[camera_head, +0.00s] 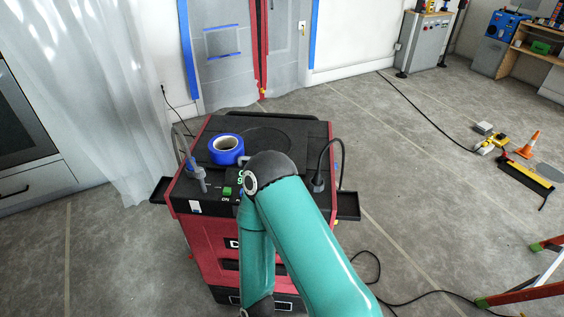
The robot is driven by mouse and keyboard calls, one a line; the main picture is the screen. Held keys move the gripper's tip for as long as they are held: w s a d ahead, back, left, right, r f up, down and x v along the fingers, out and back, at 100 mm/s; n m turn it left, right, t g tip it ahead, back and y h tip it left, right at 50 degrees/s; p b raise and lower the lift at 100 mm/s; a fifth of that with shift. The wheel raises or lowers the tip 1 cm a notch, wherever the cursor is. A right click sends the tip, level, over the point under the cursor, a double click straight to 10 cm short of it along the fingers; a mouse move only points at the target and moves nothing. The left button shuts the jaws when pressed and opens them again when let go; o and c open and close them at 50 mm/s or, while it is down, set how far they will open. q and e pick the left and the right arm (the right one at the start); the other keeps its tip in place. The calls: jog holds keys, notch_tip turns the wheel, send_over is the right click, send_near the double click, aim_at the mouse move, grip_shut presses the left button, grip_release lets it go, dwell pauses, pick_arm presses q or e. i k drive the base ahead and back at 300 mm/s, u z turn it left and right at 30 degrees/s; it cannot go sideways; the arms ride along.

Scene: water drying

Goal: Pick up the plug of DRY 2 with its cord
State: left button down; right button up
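A red and black machine (205,240) stands in the middle, its front label showing only a "D" beside my arm, so I cannot tell whether it is DRY 2. A black plug (318,183) stands upright on the right of its top. A black cord (341,150) loops up from this plug and down the machine's right side. My teal arm comes in from the bottom right, bends over the machine's front and runs down out of the frame. Neither gripper shows.
A blue tape roll (226,149) and a grey upright fitting (200,178) are on the machine top. Black cable (420,297) lies on the floor at right. A red ladder (520,292), an orange cone (529,145) and a yellow-black tool (526,175) are further right. Floor at left is clear.

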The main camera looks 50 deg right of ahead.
aim_at(317, 179)
jog(key=u, duration=0.2)
jog(key=i, duration=0.65)
jog(key=z, duration=1.3)
